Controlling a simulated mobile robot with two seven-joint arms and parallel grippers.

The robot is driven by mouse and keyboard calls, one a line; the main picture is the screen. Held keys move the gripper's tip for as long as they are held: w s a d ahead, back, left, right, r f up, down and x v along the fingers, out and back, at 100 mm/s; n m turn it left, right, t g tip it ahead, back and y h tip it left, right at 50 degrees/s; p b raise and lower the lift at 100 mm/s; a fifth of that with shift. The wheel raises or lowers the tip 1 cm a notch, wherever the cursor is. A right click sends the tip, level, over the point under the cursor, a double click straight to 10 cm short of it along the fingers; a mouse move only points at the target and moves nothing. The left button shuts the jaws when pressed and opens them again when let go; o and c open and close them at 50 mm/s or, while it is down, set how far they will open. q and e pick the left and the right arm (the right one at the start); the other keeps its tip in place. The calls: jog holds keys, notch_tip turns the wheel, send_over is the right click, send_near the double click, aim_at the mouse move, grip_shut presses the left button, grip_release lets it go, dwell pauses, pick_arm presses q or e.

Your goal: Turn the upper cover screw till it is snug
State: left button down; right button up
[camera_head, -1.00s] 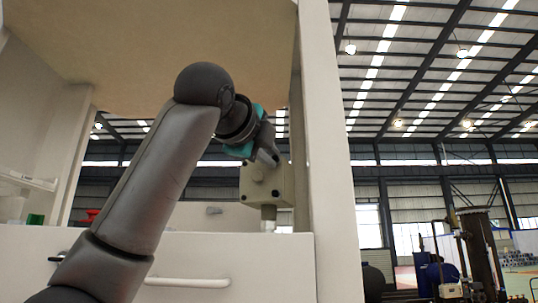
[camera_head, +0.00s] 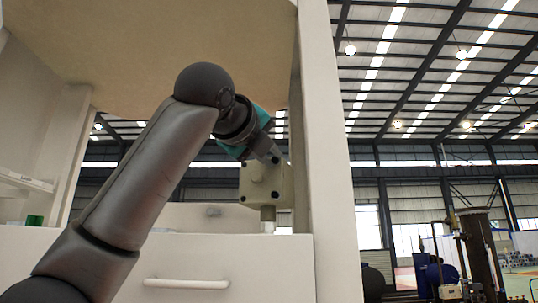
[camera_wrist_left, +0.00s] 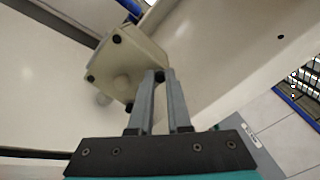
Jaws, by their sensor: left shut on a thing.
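The dispenser is a small beige box (camera_head: 258,190) with a round knob on its front and a short metal spout below. My left gripper (camera_head: 274,157) is at its upper right corner, coming from above left. In the left wrist view the box (camera_wrist_left: 135,60) shows dark screws at its corners, such as one corner screw (camera_wrist_left: 90,78). There my left gripper's fingertips (camera_wrist_left: 159,76) are close together on a dark corner screw, the upper cover screw (camera_wrist_left: 160,75). My right gripper is out of view.
A pale upright post (camera_head: 328,170) stands close to the right of the box. A beige panel (camera_head: 160,50) hangs overhead. A white drawer front with a bar handle (camera_head: 186,283) is below. A small green object (camera_head: 35,220) stands at the far left.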

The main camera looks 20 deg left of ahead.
pick_arm(q)
jog(key=shift+f, duration=0.1)
jog(key=c, duration=0.9)
grip_release()
jog(key=shift+o, duration=0.2)
jog(key=shift+s, duration=0.1)
jog(key=s+a+b, duration=0.1)
jog(key=s+b, duration=0.4)
jog(key=s, duration=1)
